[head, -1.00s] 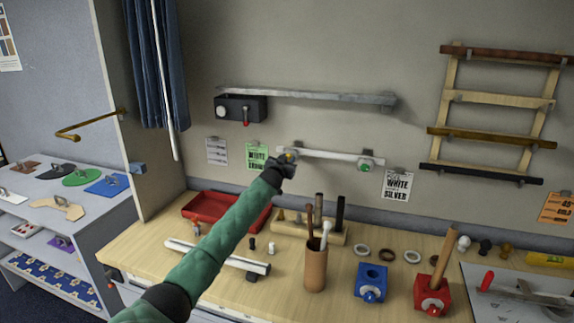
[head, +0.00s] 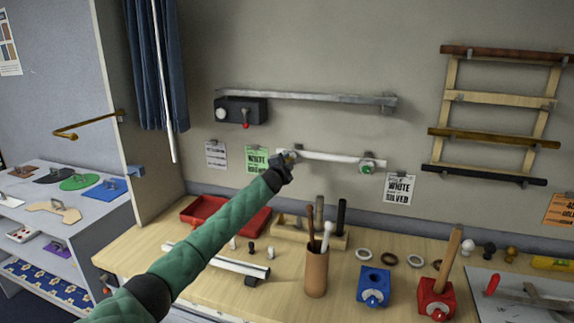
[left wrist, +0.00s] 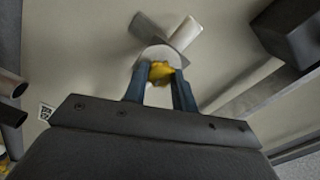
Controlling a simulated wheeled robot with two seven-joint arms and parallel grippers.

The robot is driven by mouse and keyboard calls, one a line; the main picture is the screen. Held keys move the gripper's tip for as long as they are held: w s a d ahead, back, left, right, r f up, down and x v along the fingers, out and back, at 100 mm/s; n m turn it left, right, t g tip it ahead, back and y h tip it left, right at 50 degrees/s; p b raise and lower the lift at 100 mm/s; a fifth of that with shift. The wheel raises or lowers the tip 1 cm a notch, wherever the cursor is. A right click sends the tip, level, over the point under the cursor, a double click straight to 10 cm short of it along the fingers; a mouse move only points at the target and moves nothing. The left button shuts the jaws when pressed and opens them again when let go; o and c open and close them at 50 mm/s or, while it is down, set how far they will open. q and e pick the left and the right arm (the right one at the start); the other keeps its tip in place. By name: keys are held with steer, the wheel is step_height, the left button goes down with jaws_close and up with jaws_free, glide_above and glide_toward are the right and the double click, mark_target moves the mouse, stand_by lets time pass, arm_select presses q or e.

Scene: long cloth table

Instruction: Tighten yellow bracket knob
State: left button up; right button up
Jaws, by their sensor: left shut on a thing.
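The yellow bracket knob (left wrist: 160,71) shows in the left wrist view between the two blue fingers of my left gripper (left wrist: 165,82), which is shut on it. Behind the knob is a pale bracket plate (left wrist: 158,50) against the wall. In the head view my left gripper (head: 283,162) is at the left end of a white rod (head: 325,156) mounted low on the wall, and it mostly hides the yellow knob. A green knob (head: 367,168) sits on the bracket at the rod's right end. My right gripper is not in view.
A grey rail (head: 310,96) and a black box (head: 240,111) with a red lever are on the wall above. Below, the wooden table holds a brown cup (head: 316,272) of sticks, a red tray (head: 200,211), and blue (head: 373,284) and red (head: 435,298) blocks.

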arm_select(q)
steer(key=m, duration=0.4)
steer(key=shift+f+m, duration=0.1)
steer(key=shift+m, duration=0.2)
stand_by(0.5)
steer(key=o, duration=1)
steer(key=shift+d, duration=0.1)
